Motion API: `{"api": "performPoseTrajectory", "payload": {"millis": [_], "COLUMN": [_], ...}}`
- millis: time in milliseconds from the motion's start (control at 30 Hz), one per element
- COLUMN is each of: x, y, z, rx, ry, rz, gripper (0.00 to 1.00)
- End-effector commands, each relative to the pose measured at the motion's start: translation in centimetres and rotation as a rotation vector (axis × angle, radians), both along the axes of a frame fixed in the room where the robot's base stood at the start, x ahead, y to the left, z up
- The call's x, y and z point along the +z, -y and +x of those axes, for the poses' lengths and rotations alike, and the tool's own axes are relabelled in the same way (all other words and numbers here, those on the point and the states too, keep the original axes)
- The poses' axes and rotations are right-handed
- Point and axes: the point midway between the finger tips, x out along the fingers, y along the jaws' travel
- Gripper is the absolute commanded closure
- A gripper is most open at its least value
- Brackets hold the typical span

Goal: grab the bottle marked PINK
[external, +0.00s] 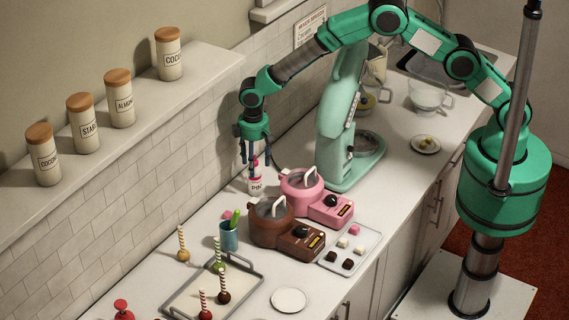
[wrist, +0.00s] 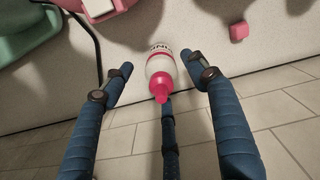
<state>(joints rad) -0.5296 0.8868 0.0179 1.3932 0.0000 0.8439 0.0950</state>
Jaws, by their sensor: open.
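The bottle marked PINK (external: 256,184) stands upright on the counter near the tiled wall, behind the pink machine. It is white with a pink cap, and its label shows partly. In the wrist view the bottle (wrist: 161,73) lies between the spread blue fingers, its pink nozzle pointing toward the camera. My gripper (external: 252,158) is open, pointing down right above and around the bottle's top. In the wrist view my gripper (wrist: 158,80) has a finger on each side, with gaps to the bottle on both sides.
A pink melting pot (external: 303,190) and a brown one (external: 275,225) stand close by. A green stand mixer (external: 345,130) is to the right. A teal cup (external: 229,236) and cake pops on a tray (external: 183,306) are in front. A small pink cube (wrist: 239,31) lies near.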

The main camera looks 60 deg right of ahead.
Motion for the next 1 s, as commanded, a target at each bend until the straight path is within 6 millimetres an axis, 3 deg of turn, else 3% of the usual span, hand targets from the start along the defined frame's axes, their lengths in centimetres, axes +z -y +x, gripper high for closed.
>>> {"api": "performPoseTrajectory", "payload": {"millis": [633,1000], "x": [-1.4,-4.8], "y": [0.0,-0.1], "z": [0.0,0.0], "rx": [0.000,0.000], "ry": [-0.001,-0.001], "rz": [0.000,0.000], "gripper": [0.42,0.42]}}
